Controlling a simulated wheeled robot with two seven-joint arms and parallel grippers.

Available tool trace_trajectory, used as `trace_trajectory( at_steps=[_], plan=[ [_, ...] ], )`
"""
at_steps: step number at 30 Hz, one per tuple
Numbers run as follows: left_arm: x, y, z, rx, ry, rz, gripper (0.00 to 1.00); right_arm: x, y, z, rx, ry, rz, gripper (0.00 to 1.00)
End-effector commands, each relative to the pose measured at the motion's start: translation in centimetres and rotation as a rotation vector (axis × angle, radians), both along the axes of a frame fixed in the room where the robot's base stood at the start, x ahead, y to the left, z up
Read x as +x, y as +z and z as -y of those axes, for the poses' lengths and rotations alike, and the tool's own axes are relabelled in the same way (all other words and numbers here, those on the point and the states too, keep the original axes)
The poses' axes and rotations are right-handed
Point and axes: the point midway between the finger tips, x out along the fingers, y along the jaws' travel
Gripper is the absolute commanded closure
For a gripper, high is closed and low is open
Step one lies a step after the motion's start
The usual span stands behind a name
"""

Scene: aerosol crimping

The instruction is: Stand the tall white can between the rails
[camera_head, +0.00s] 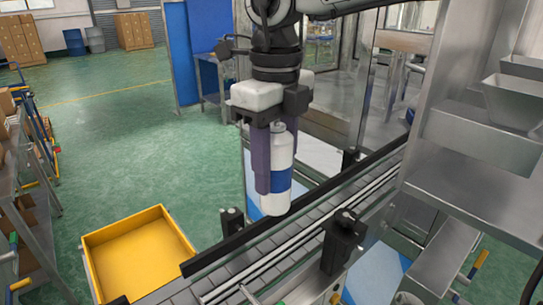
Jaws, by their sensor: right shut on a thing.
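The tall white can (279,160) has a blue band around its lower half. My right gripper (266,163) comes down from the top of the head view and is shut on the can. The can hangs upright, its base in view close above or beside the near part of the conveyor; I cannot tell if it touches anything. The rails (284,254) run diagonally along the conveyor, from lower left to upper right. My left gripper is not in view.
A yellow bin (136,255) stands left of the conveyor. A dark clamp block (343,239) sits on the conveyor's right side. Metal machine housing with trays (480,150) closes off the right.

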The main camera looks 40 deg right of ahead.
Motion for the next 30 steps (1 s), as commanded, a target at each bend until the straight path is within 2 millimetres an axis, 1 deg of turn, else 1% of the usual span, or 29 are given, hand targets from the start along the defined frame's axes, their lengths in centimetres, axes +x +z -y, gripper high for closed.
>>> trace_trajectory(
  at_steps=[1, 12, 27, 30],
  plan=[
    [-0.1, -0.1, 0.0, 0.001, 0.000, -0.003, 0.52, 0.0, -0.5, 0.0, -0.001, 0.000, -0.003, 0.82],
    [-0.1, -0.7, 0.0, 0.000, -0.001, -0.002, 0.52, -0.1, -3.6, 0.0, 0.000, 0.001, -0.003, 0.82],
    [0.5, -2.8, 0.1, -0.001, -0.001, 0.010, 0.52, -0.1, -7.7, 0.1, 0.000, 0.000, -0.002, 0.82],
    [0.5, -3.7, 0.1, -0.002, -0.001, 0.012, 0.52, 0.0, -8.7, 0.1, 0.000, 0.000, -0.001, 0.82]
  ],
)
